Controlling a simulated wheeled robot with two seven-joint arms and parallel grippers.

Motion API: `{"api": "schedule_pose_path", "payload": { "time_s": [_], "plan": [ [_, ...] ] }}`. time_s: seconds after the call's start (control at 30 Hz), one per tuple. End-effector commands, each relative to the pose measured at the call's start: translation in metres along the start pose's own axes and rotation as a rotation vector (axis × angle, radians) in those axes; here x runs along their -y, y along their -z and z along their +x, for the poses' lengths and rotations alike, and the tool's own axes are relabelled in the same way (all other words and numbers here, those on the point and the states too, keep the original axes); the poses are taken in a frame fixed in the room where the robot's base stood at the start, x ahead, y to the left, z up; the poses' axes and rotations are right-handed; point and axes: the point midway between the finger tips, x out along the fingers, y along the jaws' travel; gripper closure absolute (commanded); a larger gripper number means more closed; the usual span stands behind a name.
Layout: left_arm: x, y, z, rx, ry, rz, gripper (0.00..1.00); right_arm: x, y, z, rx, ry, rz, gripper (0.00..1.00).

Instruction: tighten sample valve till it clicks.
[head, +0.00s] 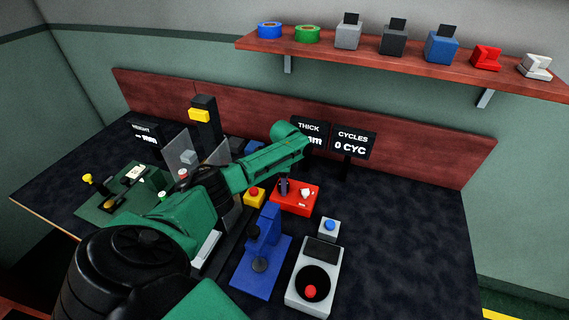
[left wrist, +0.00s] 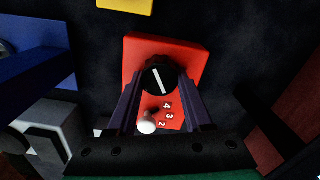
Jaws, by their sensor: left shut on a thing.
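The sample valve looks to be the black round knob (left wrist: 158,76) with a white pointer line, on a red box (left wrist: 180,52). The red box also shows in the head view (head: 291,208), at the middle of the table. My left gripper (left wrist: 160,90) has its two dark fingers on either side of the knob, shut on it. In the head view the left gripper (head: 284,187) points down over the red box. A white ball (left wrist: 147,126) and the printed digits 4, 3 and 2 are on the box beside the knob. My right gripper is in neither view.
A yellow box with a red button (head: 254,196) stands left of the red box. A blue press-like device (head: 265,245) and a grey unit with a red button (head: 322,262) stand in front. The CYCLES display (head: 353,141) reads 0 CYC. The table's right side is clear.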

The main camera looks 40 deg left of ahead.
Motion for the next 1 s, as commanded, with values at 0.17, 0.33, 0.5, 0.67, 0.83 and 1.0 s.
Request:
{"api": "schedule_pose_path", "payload": {
  "time_s": [0.17, 0.33, 0.5, 0.67, 0.83, 1.0],
  "plan": [
    [0.001, 0.002, -0.001, -0.005, 0.003, 0.008, 1.0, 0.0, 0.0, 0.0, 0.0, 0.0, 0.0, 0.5],
    [0.001, 0.002, -0.001, -0.005, 0.003, 0.008, 1.0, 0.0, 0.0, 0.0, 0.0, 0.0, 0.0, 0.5],
    [0.001, 0.001, -0.001, -0.004, 0.002, 0.007, 0.19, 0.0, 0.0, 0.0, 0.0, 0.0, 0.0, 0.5],
    [0.0, 0.001, -0.001, -0.003, 0.001, 0.006, 0.19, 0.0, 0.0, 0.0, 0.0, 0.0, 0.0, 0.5],
    [0.0, 0.001, -0.002, -0.002, 0.001, 0.006, 0.19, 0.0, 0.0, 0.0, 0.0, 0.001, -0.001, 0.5],
    [0.001, 0.001, -0.022, -0.003, 0.002, 0.007, 0.19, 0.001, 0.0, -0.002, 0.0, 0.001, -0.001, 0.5]
  ]
}}
